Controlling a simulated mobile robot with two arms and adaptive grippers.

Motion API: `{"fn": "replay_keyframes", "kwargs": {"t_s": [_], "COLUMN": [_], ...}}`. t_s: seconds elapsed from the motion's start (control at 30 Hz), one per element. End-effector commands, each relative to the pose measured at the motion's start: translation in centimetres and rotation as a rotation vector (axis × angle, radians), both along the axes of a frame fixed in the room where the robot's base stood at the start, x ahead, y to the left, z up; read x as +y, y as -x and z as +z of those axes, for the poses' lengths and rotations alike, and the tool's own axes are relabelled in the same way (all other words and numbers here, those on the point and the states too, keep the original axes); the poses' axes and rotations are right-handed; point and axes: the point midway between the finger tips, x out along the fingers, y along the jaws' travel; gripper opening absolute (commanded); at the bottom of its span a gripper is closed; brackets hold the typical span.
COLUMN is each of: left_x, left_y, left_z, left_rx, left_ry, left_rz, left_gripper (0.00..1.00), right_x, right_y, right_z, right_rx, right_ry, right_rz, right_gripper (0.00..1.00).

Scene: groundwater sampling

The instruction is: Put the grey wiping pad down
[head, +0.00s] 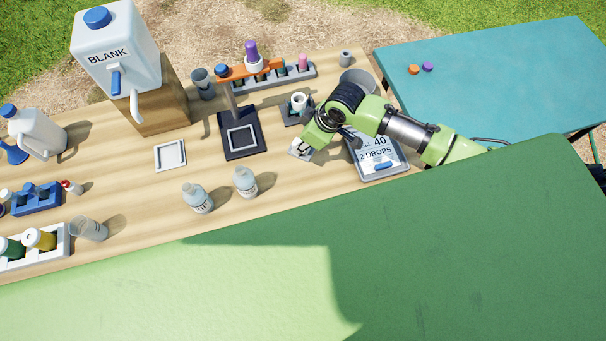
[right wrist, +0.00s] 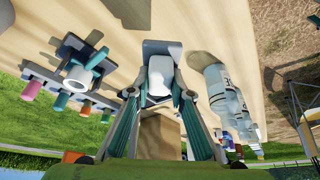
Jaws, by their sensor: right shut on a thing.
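My right gripper (head: 303,149) reaches in from the right over the wooden bench. It is shut on the pale grey wiping pad, which shows between the fingertips in the right wrist view (right wrist: 160,72). In the head view the gripper covers most of the pad. A flat light grey piece (right wrist: 162,47) lies just beyond the pad in the wrist view. I cannot tell whether the pad touches it or the bench. My left gripper is not in view.
A dark holder with a white cup (head: 298,103) stands just behind the gripper. A dark stand (head: 241,139), two clear bottles (head: 198,198) and an empty white square tray (head: 171,155) are to its left. A display panel (head: 380,165) lies under my right arm.

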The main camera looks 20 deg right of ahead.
Motion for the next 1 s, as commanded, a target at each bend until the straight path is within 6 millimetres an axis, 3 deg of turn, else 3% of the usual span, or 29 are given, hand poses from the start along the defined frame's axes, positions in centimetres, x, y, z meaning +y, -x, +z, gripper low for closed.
{"fn": "replay_keyframes", "kwargs": {"t_s": [0.03,0.3,0.6,0.83,1.0], "left_x": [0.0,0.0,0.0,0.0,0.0], "left_y": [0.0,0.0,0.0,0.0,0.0], "left_z": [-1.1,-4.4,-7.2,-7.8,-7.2], "left_rx": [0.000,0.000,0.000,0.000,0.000], "left_ry": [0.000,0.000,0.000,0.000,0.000], "left_rz": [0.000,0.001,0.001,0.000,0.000], "left_gripper": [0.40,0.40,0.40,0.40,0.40], "right_x": [0.8,4.2,5.9,6.0,5.2], "right_y": [1.4,9.5,17.8,20.3,18.1], "right_z": [-0.4,1.1,3.5,4.5,3.7], "right_rx": [0.001,0.006,0.001,-0.004,-0.002], "right_ry": [-0.001,0.004,0.002,0.000,0.004], "right_rz": [0.030,0.175,0.298,0.333,0.332], "right_gripper": [0.03,0.03,0.03,0.03,0.03]}}
